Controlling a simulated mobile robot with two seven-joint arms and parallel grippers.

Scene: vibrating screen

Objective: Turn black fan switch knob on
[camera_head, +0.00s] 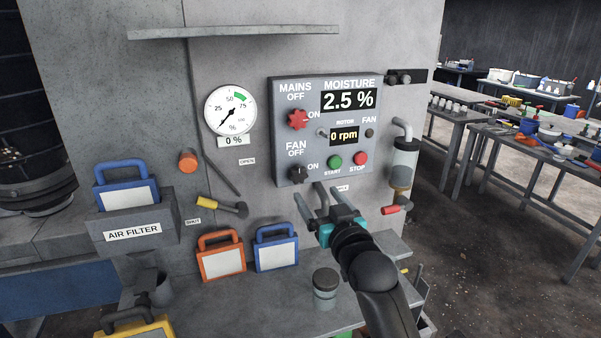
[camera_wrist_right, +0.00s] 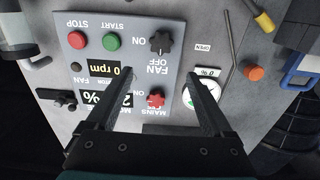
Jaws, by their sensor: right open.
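The black fan switch knob (camera_head: 299,174) is on the lower left of the grey control panel (camera_head: 283,130), with OFF printed above it and ON to its upper right. It also shows in the right wrist view (camera_wrist_right: 161,42), upside down. I cannot tell for sure which label its pointer faces. My right gripper (camera_head: 311,200) is open and empty, just below the panel and apart from the knob. In the right wrist view its two fingers (camera_wrist_right: 164,74) point toward the panel, with the knob beyond the gap between the tips. My left gripper is not in view.
A red mains knob (camera_head: 298,119) sits above the fan knob; green START (camera_head: 335,162) and red STOP (camera_head: 361,158) buttons are to its right. The display (camera_head: 344,136) reads 0 rpm. Orange (camera_head: 221,258) and blue (camera_head: 276,250) framed filters stand below, near a grey jar (camera_head: 325,288).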

